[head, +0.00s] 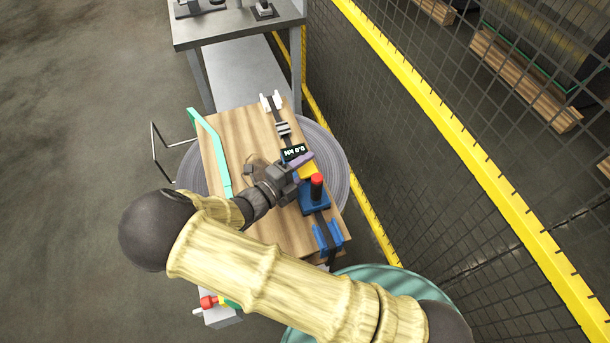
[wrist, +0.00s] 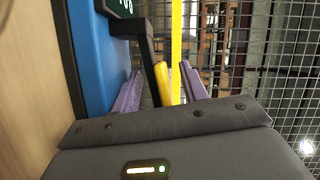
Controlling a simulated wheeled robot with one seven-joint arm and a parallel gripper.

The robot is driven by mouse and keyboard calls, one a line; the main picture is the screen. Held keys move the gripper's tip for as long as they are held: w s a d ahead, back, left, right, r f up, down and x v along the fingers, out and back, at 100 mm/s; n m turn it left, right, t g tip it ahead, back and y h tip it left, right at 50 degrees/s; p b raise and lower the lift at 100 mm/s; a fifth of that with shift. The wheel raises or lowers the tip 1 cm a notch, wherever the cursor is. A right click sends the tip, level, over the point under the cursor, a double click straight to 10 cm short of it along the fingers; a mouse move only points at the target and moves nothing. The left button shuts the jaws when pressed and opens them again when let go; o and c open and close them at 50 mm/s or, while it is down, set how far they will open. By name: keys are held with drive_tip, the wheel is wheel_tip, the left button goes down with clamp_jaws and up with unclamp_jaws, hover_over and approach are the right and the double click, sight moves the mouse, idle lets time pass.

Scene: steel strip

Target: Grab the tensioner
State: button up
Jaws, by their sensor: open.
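The tensioner (head: 313,201) sits on the wooden board, with a blue body, a red knob, a yellow part and a black display reading 0.0 kN. Its blue body (wrist: 90,60) fills the left side of the wrist view. My gripper (head: 301,161) has purple fingers and is over the tensioner, near the display and the yellow part. In the wrist view my gripper (wrist: 160,90) is open, with one purple finger on each side of a yellow handle end. I cannot tell whether either finger touches it. My gripper hides part of the tensioner in the head view.
The wooden board (head: 238,135) lies over a round grey coil (head: 335,150). A dark strip runs along it through a white holder (head: 271,102) and a blue holder (head: 328,234). A mint-green bar (head: 211,150) edges its left. A yellow-railed mesh fence (head: 450,130) stands right; a steel table (head: 235,25) stands behind.

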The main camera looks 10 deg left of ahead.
idle(0.4)
clamp_jaws()
idle(1.2)
drive_tip(key=shift+r, duration=0.1)
